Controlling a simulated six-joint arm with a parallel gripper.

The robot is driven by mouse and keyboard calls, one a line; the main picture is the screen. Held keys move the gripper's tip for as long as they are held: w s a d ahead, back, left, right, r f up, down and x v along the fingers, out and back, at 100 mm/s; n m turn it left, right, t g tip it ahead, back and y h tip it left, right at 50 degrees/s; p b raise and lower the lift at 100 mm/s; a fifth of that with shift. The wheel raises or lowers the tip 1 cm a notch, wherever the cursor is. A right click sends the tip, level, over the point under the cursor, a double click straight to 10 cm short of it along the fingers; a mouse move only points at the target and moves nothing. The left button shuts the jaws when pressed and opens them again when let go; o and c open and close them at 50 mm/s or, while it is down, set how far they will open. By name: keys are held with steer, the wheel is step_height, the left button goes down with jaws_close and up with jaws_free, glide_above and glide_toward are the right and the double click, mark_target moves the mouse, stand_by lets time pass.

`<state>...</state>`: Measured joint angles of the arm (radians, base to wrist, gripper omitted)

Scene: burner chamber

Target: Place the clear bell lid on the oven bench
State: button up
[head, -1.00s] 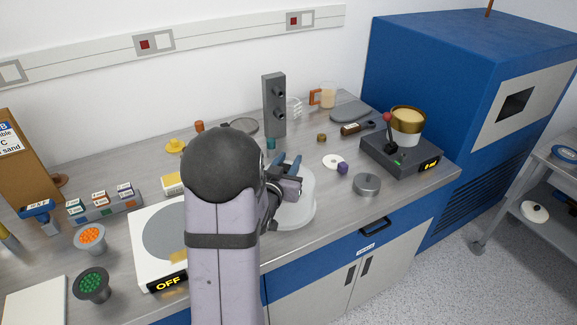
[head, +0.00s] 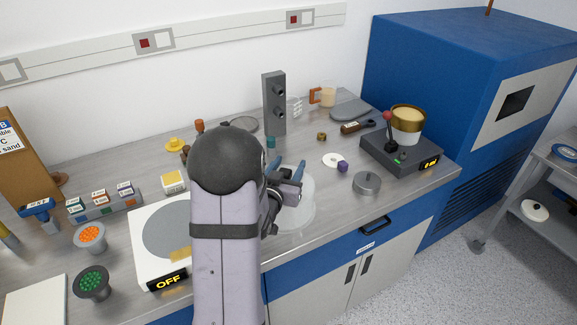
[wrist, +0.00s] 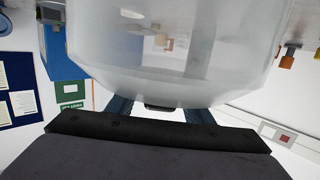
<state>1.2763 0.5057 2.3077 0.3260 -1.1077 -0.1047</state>
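The clear bell lid (head: 300,212) is a pale, translucent dome at the front middle of the bench (head: 335,205). It appears to stand on the bench top; its left part is hidden behind my arm. My gripper (head: 287,167) is at the lid's upper part, its blue fingers spread apart. In the wrist view the lid (wrist: 175,50) fills the upper middle. A small black part (wrist: 160,107), perhaps its knob, shows between the fingers with gaps on both sides.
A hotplate (head: 150,265) reading OFF stands left of my arm. A grey round weight (head: 367,183), a purple piece (head: 342,167) and a white disc (head: 330,160) lie right of the lid. A dark device (head: 400,158) carries a gold-rimmed pot at the right.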

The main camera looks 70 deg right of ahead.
mark_target(285, 170)
steer(key=shift+r, duration=0.15)
steer(key=a, duration=0.3)
steer(key=a+r, duration=0.1)
steer(key=a, duration=0.1)
steer(key=shift+a+r, duration=0.15)
steer(key=shift+a, duration=0.25)
steer(key=shift+a+p, duration=0.8)
steer(key=shift+p, duration=0.45)
